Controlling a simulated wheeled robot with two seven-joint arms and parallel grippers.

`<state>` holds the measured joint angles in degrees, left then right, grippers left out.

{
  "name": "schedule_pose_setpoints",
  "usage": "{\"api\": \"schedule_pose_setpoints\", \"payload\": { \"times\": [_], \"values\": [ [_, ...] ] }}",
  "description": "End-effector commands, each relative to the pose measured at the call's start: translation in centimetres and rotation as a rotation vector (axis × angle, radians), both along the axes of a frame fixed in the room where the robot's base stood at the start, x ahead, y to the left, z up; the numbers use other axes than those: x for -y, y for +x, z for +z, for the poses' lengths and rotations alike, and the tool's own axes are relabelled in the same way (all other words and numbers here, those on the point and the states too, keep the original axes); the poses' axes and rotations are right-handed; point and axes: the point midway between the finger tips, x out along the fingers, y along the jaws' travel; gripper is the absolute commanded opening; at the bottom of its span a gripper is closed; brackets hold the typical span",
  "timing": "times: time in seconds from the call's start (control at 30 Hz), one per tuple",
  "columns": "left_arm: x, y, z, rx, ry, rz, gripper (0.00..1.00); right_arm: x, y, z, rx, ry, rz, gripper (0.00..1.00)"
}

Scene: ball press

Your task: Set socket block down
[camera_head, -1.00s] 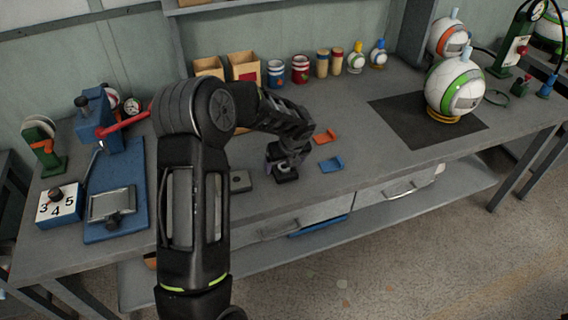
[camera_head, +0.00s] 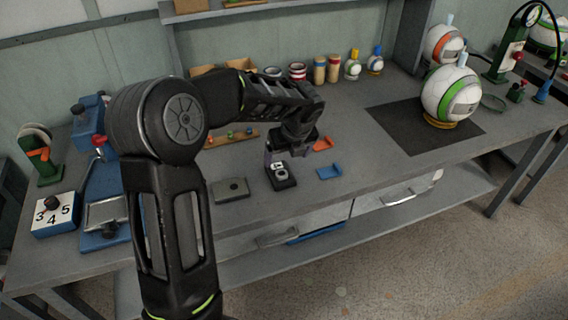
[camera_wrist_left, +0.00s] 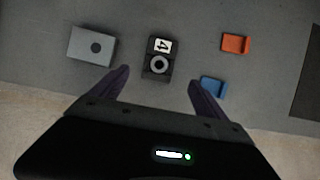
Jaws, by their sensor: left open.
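The socket block (camera_head: 281,176) is a small black block with a white label reading 4 and a round grey socket. It rests on the grey workbench near the front edge. In the left wrist view the socket block (camera_wrist_left: 159,58) lies ahead of the fingertips, apart from them. My left gripper (camera_wrist_left: 158,78) is open and empty, its two dark fingers spread wide. In the head view my left gripper (camera_head: 284,151) hangs just above and behind the block. My right gripper is not in view.
A grey plate with a round hole (camera_head: 231,189) lies left of the block. An orange piece (camera_head: 323,143) and a blue piece (camera_head: 329,172) lie to its right. A blue press (camera_head: 100,195) stands at left. A dark mat (camera_head: 425,125) holds a green-white ball (camera_head: 451,96).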

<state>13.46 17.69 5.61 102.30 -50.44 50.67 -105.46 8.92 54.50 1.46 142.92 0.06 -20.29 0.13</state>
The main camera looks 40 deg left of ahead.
Motion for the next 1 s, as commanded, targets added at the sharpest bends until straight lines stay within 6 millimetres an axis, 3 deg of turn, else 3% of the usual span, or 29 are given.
{"api": "schedule_pose_setpoints", "payload": {
  "times": [0.2,1.0],
  "values": [
    [0.47,-0.40,1.39,-0.001,0.000,0.000,0.85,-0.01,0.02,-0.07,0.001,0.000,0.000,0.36],
    [0.51,-0.38,1.32,-0.001,-0.002,0.001,0.85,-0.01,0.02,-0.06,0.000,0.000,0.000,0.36]
  ]
}}
